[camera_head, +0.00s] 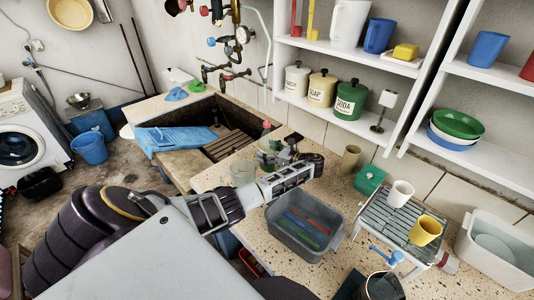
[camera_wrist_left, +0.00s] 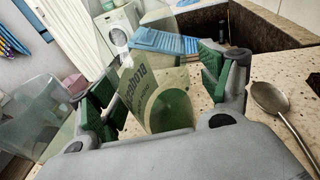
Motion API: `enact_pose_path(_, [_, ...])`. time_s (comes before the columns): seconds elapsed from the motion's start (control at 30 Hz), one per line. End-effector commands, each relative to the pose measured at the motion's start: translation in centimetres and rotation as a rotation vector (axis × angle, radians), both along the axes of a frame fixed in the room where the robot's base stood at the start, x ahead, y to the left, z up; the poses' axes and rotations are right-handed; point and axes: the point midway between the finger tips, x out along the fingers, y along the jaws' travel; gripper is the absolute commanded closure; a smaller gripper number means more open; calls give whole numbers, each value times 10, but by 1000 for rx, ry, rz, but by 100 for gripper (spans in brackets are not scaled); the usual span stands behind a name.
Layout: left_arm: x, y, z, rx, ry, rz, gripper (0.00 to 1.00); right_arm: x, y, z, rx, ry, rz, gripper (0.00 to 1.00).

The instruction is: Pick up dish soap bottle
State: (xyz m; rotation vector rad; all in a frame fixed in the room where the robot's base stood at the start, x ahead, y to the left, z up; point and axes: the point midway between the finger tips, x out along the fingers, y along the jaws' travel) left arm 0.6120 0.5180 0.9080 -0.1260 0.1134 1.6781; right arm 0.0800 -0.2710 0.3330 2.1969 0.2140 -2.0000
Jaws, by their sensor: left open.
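The gripper is open, with a green-padded finger on each side of the bottle. In the head view, the bottle (camera_head: 268,147) stands on the speckled counter near the trough, partly hidden by my left gripper (camera_head: 292,154). I cannot tell whether a finger touches it. My right gripper is not in view.
A clear glass (camera_head: 243,172) stands left of the bottle. A grey tub (camera_head: 304,243) with coloured items lies in front of the gripper. A spoon (camera_wrist_left: 272,102) rests right of it in the wrist view. The trough (camera_head: 213,108) opens behind, with shelves (camera_head: 345,121) above.

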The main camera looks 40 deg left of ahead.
Motion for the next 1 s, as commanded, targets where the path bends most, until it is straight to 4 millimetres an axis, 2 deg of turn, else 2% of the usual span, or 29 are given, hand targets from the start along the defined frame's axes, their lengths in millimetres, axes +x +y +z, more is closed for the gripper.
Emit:
enact_pose_path(0.23, [0, 0, 0, 0, 0, 0, 22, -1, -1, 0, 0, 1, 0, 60])
enact_pose_path(0.27, [0, 0, 0, 0, 0, 0, 25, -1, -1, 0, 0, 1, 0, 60])
enact_pose_path(0.7, [0, -1, 0, 0, 0, 0, 81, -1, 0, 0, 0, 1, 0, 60])
enact_pose_path(1.0, [0, 0, 2, 1, -1, -1, 82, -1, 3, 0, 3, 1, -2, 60])
